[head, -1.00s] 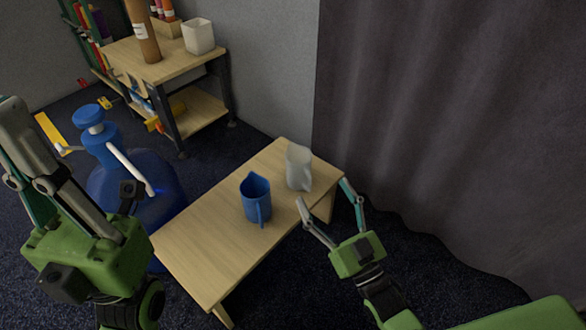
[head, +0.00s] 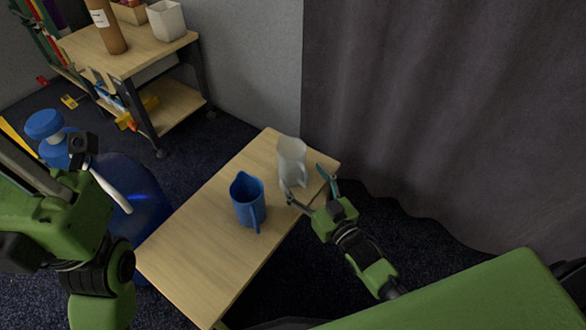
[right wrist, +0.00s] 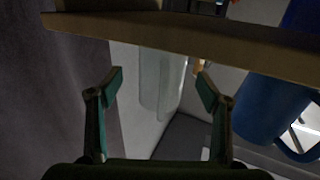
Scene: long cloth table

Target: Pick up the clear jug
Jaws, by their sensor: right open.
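The clear jug (head: 291,158), pale and translucent, stands upright near the far right end of the low wooden table (head: 190,250). My right gripper (head: 307,184) is open and empty, reaching in from the lower right. One finger shows close to the jug's near side, the other to its right. In the right wrist view the clear jug (right wrist: 158,80) appears in the gap between the open fingers (right wrist: 160,84); contact cannot be told. My left gripper (head: 35,215) is at the left edge, partly cut off, its fingers not clear.
A blue jug (head: 248,200) stands on the table, left of and nearer than the clear jug; it also shows in the right wrist view (right wrist: 265,110). A large blue bottle (head: 135,210) stands left of the table. A shelf (head: 130,55) is behind; a dark curtain (head: 430,100) hangs at right.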

